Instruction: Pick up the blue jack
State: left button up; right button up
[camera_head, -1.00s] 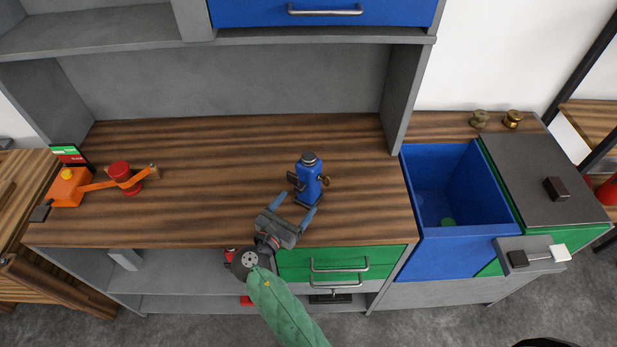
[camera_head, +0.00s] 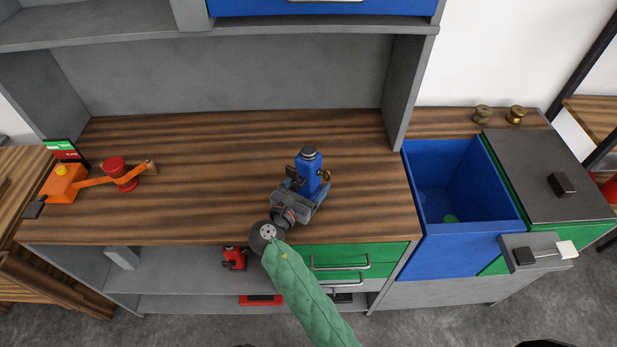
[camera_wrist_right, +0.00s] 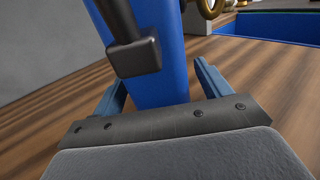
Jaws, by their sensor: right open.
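The blue jack (camera_head: 310,177) stands upright on the wooden worktop, with a dark cap, a dark block on its left side and a brass ring on its right. My right gripper (camera_head: 307,195) is low at the front of the jack, its fingers open on either side of its body. In the right wrist view the jack (camera_wrist_right: 160,88) rises between the two blue fingers of the gripper (camera_wrist_right: 158,90), and a gap shows beside the right finger. The jack's base is hidden by the gripper. My left gripper is not in view.
An orange device with a red drum (camera_head: 115,170) stands at the left of the worktop (camera_head: 220,150). A blue open bin (camera_head: 470,245) is to the right, beside a dark-lidded green bin (camera_head: 550,170). A red jack-like object (camera_head: 233,258) sits on the shelf below. The worktop around the jack is clear.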

aim_at(303, 182)
grip_shut()
jog(key=shift+r, duration=0.1)
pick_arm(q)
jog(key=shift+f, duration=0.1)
pick_arm(e)
jog(key=shift+r, duration=0.1)
jog(key=shift+r, duration=0.15)
jog(key=shift+r+b, duration=0.3)
jog(key=shift+b, duration=0.05)
notch_tip(303, 182, up, 3)
jog(key=shift+f+b, duration=0.15)
jog(key=shift+b, duration=0.35)
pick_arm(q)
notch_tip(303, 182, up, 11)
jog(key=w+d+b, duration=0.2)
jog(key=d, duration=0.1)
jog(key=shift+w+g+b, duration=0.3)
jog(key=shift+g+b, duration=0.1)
pick_arm(e)
jog(key=s+d+r, duration=0.6)
jog(key=d+r, duration=0.1)
jog(key=d, duration=0.3)
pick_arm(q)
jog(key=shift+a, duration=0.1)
pick_arm(e)
jog(key=shift+s+a+r, duration=0.1)
